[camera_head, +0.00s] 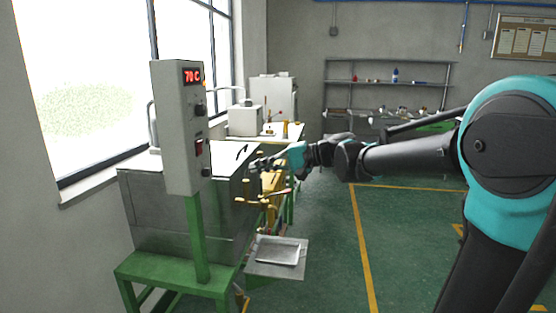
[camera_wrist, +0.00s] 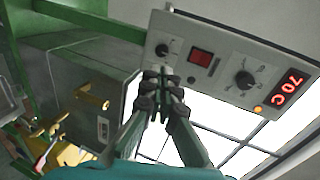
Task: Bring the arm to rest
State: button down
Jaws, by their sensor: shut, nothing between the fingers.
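My arm reaches in from the right in the head view. My gripper (camera_head: 256,163) is at its far end, in front of the wax machine's grey tank (camera_head: 145,215) and close to its brass fittings (camera_head: 272,190). In the wrist view my gripper (camera_wrist: 163,78) is shut with its fingertips together and nothing between them. Behind the fingers are the control box (camera_wrist: 225,58) and the window. The control box (camera_head: 180,125) reads 70 C in the head view. Whether the fingers touch the machine cannot be told.
A metal tray (camera_head: 278,251) sits on a plate at the machine's front. The green stand (camera_head: 180,274) carries the tank. A shelf rack (camera_head: 390,82) stands at the back wall. The green floor (camera_head: 330,240) right of the machine is clear.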

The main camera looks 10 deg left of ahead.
jog(key=s+d+f+t+h, duration=0.1)
jog(key=s+d+f+h, duration=0.3)
jog(key=d+f, duration=0.55)
jog(key=s+d+f+t+h, duration=0.1)
jog(key=s+d+f+h, duration=0.45)
jog(key=f, duration=0.75)
jog(key=s+d+f+h, duration=0.2)
jog(key=d+f, duration=0.3)
jog(key=d, duration=0.4)
jog(key=s+d+f+h, duration=0.3)
jog(key=s+d+f, duration=0.2)
jog(key=d, duration=0.3)
jog(key=shift+s+d+f+n, duration=0.3)
jog(key=shift+d+f+n, duration=0.1)
jog(key=shift+f, duration=0.25)
